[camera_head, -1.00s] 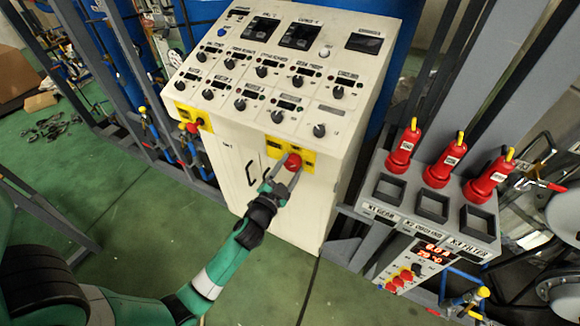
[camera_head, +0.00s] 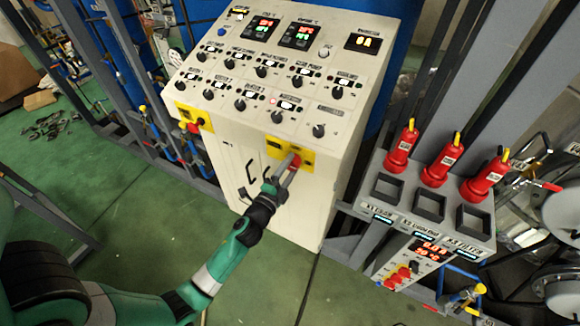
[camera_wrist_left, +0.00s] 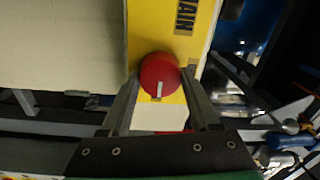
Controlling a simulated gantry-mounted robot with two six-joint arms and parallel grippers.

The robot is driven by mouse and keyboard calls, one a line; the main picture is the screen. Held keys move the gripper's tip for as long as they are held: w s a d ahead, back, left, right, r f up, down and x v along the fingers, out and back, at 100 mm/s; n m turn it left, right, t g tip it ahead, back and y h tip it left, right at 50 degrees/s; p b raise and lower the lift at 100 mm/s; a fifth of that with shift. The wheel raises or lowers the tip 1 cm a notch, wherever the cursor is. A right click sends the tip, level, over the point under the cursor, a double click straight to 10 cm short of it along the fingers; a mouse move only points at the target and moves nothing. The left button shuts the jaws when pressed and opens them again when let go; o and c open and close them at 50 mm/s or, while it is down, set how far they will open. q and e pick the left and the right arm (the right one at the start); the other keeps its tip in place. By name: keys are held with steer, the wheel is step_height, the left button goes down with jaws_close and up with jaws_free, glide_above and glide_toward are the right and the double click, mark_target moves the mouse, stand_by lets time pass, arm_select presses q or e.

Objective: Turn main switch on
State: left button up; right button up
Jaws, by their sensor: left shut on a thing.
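The main switch is a red round knob (camera_wrist_left: 159,78) with a white mark, on a yellow plate (camera_wrist_left: 175,20) that reads "MAIN" in the left wrist view. In the head view the yellow plate (camera_head: 306,160) is on the front of the white control cabinet (camera_head: 225,145), below its sloped panel. My left gripper (camera_head: 289,168) is shut on the red knob, one finger on each side; the fingers partly hide it in the head view. The panel displays (camera_head: 263,28) are lit with red and green digits. My right gripper is not in view.
A second red knob on a yellow plate (camera_head: 194,118) is at the cabinet's left. Red bottle-like parts (camera_head: 443,160) stand above a grey box with lit red digits (camera_head: 432,248) at the right. Green floor is clear in front.

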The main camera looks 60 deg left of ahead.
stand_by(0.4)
arm_select(q)
steer(key=o, duration=1.4)
steer(key=shift+c, duration=0.2)
steer(key=b+v, duration=0.2)
steer(key=v, duration=0.9)
steer(key=shift+s+d, duration=0.2)
steer(key=shift+s, duration=0.05)
